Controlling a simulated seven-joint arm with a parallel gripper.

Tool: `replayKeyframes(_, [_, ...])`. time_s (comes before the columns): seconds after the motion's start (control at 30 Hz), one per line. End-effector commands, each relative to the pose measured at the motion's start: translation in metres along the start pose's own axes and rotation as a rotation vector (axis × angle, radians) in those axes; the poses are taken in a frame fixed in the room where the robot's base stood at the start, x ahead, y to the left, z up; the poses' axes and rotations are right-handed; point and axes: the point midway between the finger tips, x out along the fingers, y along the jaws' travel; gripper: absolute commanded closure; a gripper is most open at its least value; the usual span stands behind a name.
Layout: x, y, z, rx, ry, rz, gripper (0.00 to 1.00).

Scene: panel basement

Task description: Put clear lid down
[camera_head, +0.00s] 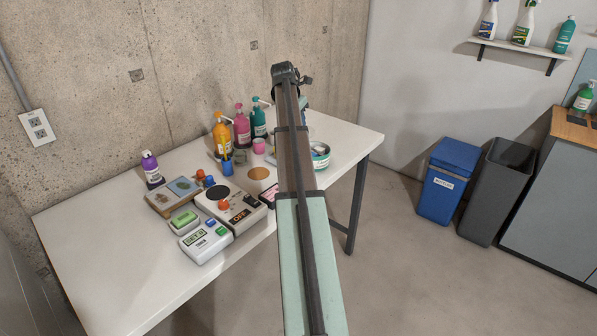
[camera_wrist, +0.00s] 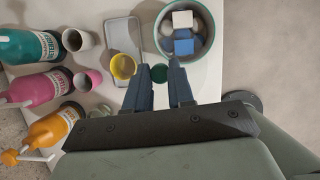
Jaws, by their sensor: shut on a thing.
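My gripper (camera_wrist: 160,72) points down over the table in the wrist view, its two dark fingers a little apart. A small dark green round piece (camera_wrist: 160,76) shows between the fingertips, and the gripper is shut on the lid there. The lid's clear part is hard to make out against the table. A round teal-rimmed bowl (camera_wrist: 211,28) lies just beyond the fingertips, with white and blue blocks in it. In the head view the bowl (camera_head: 320,163) is partly covered by my arm, which hides my gripper.
A grey rounded tray-like thing (camera_wrist: 122,32), a yellow cup (camera_wrist: 123,66) and a pink cup (camera_wrist: 94,78) stand left of the fingers. Teal (camera_head: 259,122), pink (camera_head: 241,128) and orange (camera_head: 221,135) pump bottles stand at the back. The table's (camera_head: 110,275) front left is clear.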

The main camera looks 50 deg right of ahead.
Motion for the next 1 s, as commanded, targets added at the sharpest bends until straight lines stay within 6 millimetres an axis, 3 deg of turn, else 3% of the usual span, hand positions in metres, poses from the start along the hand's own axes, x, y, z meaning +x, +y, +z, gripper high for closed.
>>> replayKeyframes(0.03, [0.002, 0.001, -0.021, -0.015, 0.001, 0.005, 1.00])
replayKeyframes(0.1, [0.004, 0.002, -0.042, -0.026, 0.001, 0.009, 1.00])
replayKeyframes(0.27, [0.009, -0.014, -0.077, 0.057, -0.001, -0.025, 1.00])
replayKeyframes(0.4, [0.009, -0.029, -0.083, 0.191, -0.001, -0.079, 1.00])
replayKeyframes(0.6, [0.008, -0.036, -0.084, 0.354, -0.001, -0.147, 1.00])
replayKeyframes(0.83, [0.011, -0.038, -0.086, 0.431, -0.001, -0.180, 1.00])
replayKeyframes(1.0, [0.029, -0.038, -0.095, 0.435, 0.000, -0.182, 1.00])
